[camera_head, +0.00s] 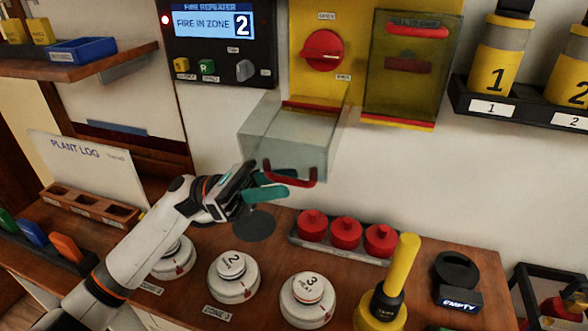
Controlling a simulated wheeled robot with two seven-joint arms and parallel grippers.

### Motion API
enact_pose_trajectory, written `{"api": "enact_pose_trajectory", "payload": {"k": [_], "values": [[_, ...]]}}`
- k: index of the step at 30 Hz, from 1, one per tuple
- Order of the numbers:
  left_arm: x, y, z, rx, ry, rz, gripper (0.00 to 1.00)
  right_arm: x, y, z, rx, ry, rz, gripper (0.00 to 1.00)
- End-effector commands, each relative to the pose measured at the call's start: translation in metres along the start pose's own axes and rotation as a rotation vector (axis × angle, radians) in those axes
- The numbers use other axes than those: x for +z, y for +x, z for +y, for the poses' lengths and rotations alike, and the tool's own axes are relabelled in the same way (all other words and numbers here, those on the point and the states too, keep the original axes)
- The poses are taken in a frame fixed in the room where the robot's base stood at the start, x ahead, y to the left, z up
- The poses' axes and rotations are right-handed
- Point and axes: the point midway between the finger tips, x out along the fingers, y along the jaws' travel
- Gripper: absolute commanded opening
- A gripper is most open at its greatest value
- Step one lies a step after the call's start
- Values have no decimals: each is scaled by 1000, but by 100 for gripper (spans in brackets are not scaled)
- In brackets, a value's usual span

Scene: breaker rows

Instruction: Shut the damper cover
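The damper cover (285,137) is a clear box-like flap at the lower edge of the yellow panel. It stands open, sticking out from the panel, with a red handle (291,177) on its outer edge. The red damper knob (323,50) is uncovered above it. My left gripper (276,184) is at the left end of the handle, its teal fingers a little apart. I cannot tell whether it touches the handle. My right gripper is out of view.
A second clear cover (405,75) is closed over red parts to the right. Below are several white dials (233,275), a red-button row (345,233), and a yellow-handled tool (400,270) on the wooden counter. A fire repeater panel (215,45) is upper left. Bare wall lies right of the open cover.

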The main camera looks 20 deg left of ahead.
Motion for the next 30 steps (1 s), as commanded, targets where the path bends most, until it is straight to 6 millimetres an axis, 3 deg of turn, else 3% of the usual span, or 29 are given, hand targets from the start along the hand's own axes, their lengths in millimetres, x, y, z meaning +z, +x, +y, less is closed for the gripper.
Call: {"api": "enact_pose_trajectory", "payload": {"k": [6, 17, 24, 30], "values": [[-1, 27, 0, 1, 0, 0, 33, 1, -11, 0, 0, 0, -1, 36], [0, 32, 0, 1, 0, -1, 33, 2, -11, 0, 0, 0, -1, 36], [0, 32, 0, 0, 0, 0, 0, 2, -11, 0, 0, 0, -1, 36], [0, 32, 0, -1, 0, 0, 0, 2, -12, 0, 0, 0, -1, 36]]}}
